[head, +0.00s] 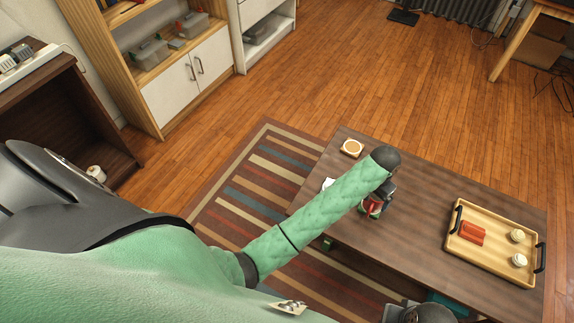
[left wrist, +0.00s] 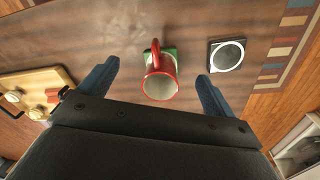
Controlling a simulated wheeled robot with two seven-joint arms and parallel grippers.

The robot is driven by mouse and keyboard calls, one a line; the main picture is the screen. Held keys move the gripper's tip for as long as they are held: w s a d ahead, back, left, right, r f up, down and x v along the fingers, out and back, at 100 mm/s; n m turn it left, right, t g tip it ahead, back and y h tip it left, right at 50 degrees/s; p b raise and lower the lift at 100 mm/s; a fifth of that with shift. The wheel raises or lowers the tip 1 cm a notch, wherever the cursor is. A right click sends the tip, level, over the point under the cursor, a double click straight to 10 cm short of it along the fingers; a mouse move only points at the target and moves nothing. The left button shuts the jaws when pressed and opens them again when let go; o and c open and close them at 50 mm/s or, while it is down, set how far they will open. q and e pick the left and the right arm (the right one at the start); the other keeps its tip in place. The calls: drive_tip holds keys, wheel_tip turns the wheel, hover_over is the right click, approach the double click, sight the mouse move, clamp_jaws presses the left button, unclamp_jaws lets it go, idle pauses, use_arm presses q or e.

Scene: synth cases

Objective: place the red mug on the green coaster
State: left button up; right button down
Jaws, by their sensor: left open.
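The red mug (left wrist: 161,80) stands upright and looks empty, its handle toward the top of the left wrist view. Green edges of the coaster (left wrist: 147,54) show around its handle side, so the mug appears to be on the green coaster; the contact is hidden. My left gripper (left wrist: 157,72) is open, with one finger on each side of the mug and gaps between. In the head view the mug (head: 372,208) is partly hidden beneath my left gripper (head: 385,191).
A tan round-topped square (head: 352,147) is at the table's far left corner. A wooden tray (head: 484,264) with a red item and two pale items stands right. The table (head: 420,215) between is clear.

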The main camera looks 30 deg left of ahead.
use_arm(q)
drive_tip(key=s+a+r, duration=0.2)
drive_tip(key=s+a, duration=0.2)
drive_tip(key=s, duration=0.7)
drive_tip(key=s+a+r+n+t, duration=0.1)
drive_tip(key=s+a, duration=0.4)
drive_tip(key=s, duration=0.7)
drive_tip(key=s+a+r+n, duration=0.1)
drive_tip(key=s+a+r, duration=0.2)
drive_tip(key=s, duration=0.8)
drive_tip(key=shift+s+a+r+t+h, duration=0.15)
drive_tip(key=shift+a+r+t+h, duration=0.2)
drive_tip(key=shift+a, duration=0.6)
